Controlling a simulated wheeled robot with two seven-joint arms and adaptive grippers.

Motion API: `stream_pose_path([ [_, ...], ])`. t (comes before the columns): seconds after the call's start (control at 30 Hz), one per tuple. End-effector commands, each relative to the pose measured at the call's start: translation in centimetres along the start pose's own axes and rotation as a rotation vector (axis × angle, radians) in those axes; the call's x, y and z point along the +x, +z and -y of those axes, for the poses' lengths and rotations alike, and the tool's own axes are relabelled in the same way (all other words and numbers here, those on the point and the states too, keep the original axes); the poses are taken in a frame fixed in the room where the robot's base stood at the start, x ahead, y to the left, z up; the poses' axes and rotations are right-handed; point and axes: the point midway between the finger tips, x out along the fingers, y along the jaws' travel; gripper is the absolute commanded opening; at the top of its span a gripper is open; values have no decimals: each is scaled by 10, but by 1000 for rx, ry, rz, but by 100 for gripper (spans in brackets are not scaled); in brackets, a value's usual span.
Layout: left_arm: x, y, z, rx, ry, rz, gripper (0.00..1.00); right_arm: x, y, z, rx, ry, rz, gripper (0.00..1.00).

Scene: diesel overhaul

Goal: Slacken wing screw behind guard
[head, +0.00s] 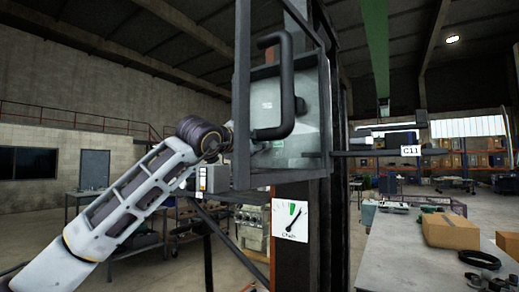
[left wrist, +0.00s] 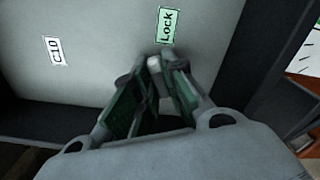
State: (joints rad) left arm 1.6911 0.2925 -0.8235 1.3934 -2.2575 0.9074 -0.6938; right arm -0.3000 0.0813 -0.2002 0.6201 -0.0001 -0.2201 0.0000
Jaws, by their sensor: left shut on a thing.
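The guard is a dark frame with a pale panel (head: 290,115) and a large dark handle (head: 285,88) in the head view. My left arm reaches in from the left, and my left gripper (head: 262,147) is partly hidden by the guard's frame post. In the left wrist view my left gripper (left wrist: 160,75) has its green-padded fingers closed around the small wing screw (left wrist: 154,63). Only a pale grey bit and dark edges of the screw show between the fingertips. A green "Lock" label (left wrist: 167,25) is just above it. My right gripper is not in view.
A "C10" label (left wrist: 55,51) is on the panel to the left. A gauge card (head: 290,220) hangs below the guard. A dark post stands behind it. A workbench (head: 400,250) with a cardboard box (head: 450,231) and a black ring (head: 480,259) is at right.

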Motion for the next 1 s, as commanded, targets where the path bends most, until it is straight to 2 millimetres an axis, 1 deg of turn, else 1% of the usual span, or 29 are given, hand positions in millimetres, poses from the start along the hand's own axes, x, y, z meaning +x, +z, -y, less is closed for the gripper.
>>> stream_pose_path([
  [0.23, 0, 0, 1, -1, -3, 0, 0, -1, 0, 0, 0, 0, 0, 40],
  [0.37, 0, 0, 2, -32, -3, 0, 0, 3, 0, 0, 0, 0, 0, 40],
  [0.8, 0, 0, 3, -320, -3, 0, 0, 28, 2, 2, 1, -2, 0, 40],
  [1.0, 0, 0, 2, -412, -4, -1, 0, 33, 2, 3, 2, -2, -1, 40],
])
